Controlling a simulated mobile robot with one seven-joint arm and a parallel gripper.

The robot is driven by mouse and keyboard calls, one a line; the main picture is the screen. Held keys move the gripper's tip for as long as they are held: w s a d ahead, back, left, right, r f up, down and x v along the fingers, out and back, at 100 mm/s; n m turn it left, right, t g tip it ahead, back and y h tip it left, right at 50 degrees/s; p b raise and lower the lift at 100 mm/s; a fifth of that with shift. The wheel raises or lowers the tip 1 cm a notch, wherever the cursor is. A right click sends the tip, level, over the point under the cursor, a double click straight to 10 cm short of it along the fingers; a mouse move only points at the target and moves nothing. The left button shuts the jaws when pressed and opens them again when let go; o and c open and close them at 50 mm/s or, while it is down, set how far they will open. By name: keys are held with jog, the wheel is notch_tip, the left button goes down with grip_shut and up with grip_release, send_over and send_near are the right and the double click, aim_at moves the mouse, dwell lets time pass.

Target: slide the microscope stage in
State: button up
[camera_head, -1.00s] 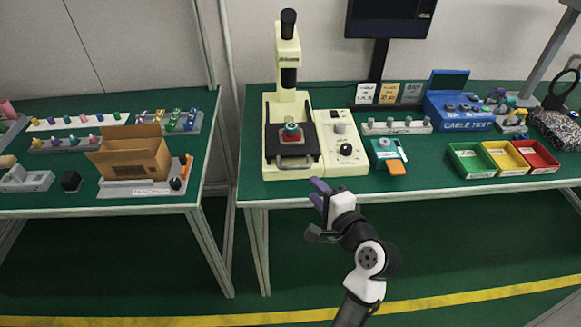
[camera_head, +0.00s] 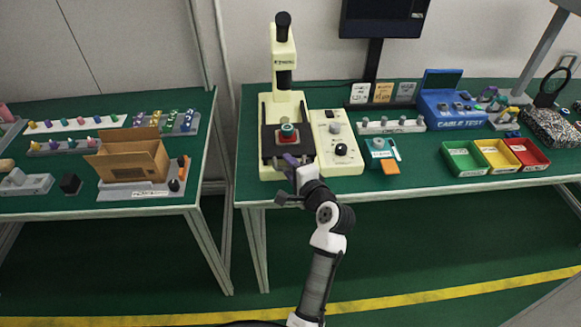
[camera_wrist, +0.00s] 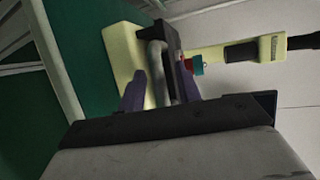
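The cream microscope (camera_head: 283,60) stands upright on the right-hand bench. Its black stage (camera_head: 270,141) lies low at the front and carries a small red and green part (camera_head: 288,133). My gripper (camera_head: 297,160) is at the front edge of the stage, where it hides most of the handle. In the wrist view the grey bar handle (camera_wrist: 157,65) runs toward the space between the two purple fingers of my gripper (camera_wrist: 160,90). The fingers are apart, with a gap visible beside the bar. Whether either finger touches it, I cannot tell.
A control box (camera_head: 338,150) with knobs stands right of the microscope. An orange and teal device (camera_head: 381,150) and green, yellow and red bins (camera_head: 463,160) are farther right. A cardboard box (camera_head: 130,158) stands on the left bench, across a gap.

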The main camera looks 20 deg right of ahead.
aim_at(288, 147)
grip_shut()
jog(key=w, duration=0.2)
jog(key=w+d, duration=0.1)
jog(key=w, duration=0.2)
jog(key=w+d, duration=0.1)
jog(key=w, duration=0.1)
jog(key=shift+w, duration=0.2)
jog(key=shift+o, duration=0.2)
grip_release()
jog(key=shift+s, duration=0.1)
jog(key=b+v, duration=0.2)
jog(key=v, duration=1.1)
jog(key=shift+s, duration=0.4)
jog(key=shift+d, duration=0.1)
jog(key=shift+c, duration=0.2)
